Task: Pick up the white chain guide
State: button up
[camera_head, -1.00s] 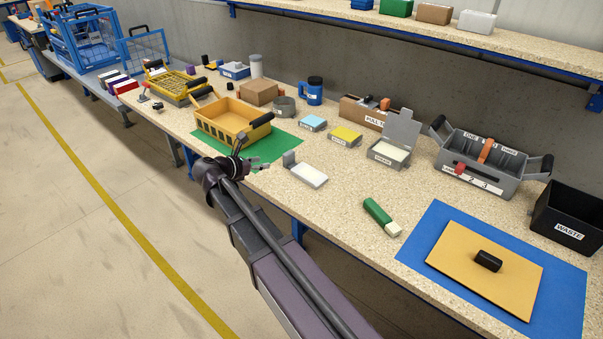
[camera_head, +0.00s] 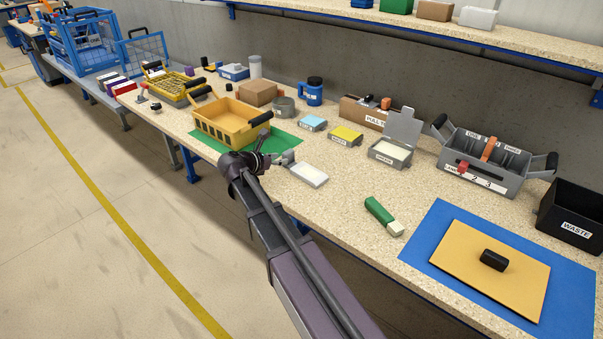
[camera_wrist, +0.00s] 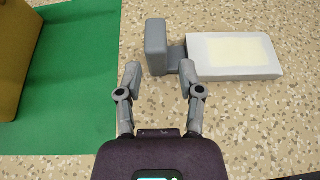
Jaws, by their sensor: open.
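The white chain guide (camera_head: 309,174) appears to be the flat white block with a grey upright tab at its left end. It lies on the speckled bench, right of the green mat. In the wrist view the white block (camera_wrist: 234,56) has a pale yellow top panel, and its grey tab (camera_wrist: 156,46) stands just ahead of my fingertips. My gripper (camera_wrist: 164,80) is open and empty, its two fingers apart with the tab roughly in line between them. In the head view my gripper (camera_head: 281,159) is beside the guide's left end and partly hides the tab.
The yellow bin (camera_head: 226,124) on the green mat (camera_head: 286,142) stands close left of my gripper. A green-and-white block (camera_head: 382,214) lies to the right. Small blue and yellow boxes and a grey open-lidded box (camera_head: 390,153) stand behind. Bare bench surrounds the guide's front and right.

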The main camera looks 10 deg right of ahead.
aim_at(288, 157)
jog(key=shift+w+d+f, duration=0.1)
dwell(0.3)
jog(key=shift+b+x, duration=0.95)
jog(key=shift+x, duration=1.55)
jog(key=shift+w, duration=0.1)
grip_shut()
